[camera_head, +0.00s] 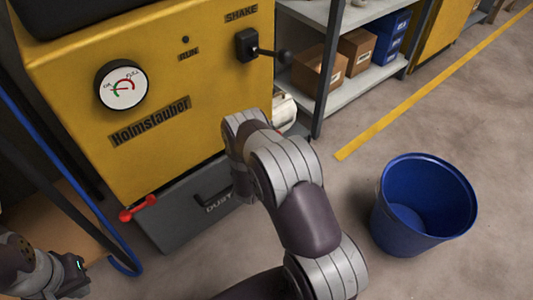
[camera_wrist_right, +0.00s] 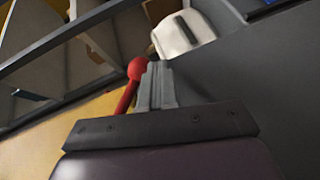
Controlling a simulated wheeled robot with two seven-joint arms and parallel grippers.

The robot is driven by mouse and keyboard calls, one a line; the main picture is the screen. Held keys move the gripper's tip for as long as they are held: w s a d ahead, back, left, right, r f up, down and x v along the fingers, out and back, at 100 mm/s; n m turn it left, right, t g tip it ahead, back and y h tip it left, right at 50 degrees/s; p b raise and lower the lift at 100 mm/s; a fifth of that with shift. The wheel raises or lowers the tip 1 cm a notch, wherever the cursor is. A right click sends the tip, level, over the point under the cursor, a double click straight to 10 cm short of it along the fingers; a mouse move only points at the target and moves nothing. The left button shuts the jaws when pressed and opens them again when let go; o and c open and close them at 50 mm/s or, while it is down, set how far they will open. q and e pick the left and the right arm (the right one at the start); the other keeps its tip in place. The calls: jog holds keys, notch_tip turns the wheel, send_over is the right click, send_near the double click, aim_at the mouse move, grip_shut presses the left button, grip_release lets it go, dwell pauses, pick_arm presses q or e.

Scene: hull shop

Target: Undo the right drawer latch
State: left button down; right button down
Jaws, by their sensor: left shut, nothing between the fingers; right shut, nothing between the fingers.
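A yellow machine has a grey dust drawer (camera_head: 185,222) at its bottom. A red latch (camera_head: 138,208) sits at the drawer's left end. The drawer's right end is hidden behind my right arm in the head view. In the right wrist view a red latch lever with a round knob (camera_wrist_right: 137,69) stands right beside the fingers of my right gripper (camera_wrist_right: 156,80). That gripper is shut and empty; whether it touches the lever I cannot tell. My left gripper (camera_head: 78,278) is shut and empty at the lower left, apart from the drawer.
A blue bin (camera_head: 424,207) stands on the floor at the right. A shelf (camera_head: 362,82) with boxes is behind. A black shake lever (camera_head: 262,48) and a gauge (camera_head: 123,86) are on the machine. A blue hose (camera_head: 75,180) runs down the left.

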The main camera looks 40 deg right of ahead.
pick_arm(q)
jog(key=shift+f, duration=0.3)
pick_arm(e)
jog(key=shift+w+d+r+n+t+h, duration=0.1)
jog(key=shift+d+r+n+t+h, duration=0.4)
jog(key=shift+d+r+h, duration=0.45)
jog(key=shift+w+d+r+n+t+h, duration=0.1)
jog(key=shift+d+r+n+t+h, duration=0.45)
jog(key=shift+d, duration=0.55)
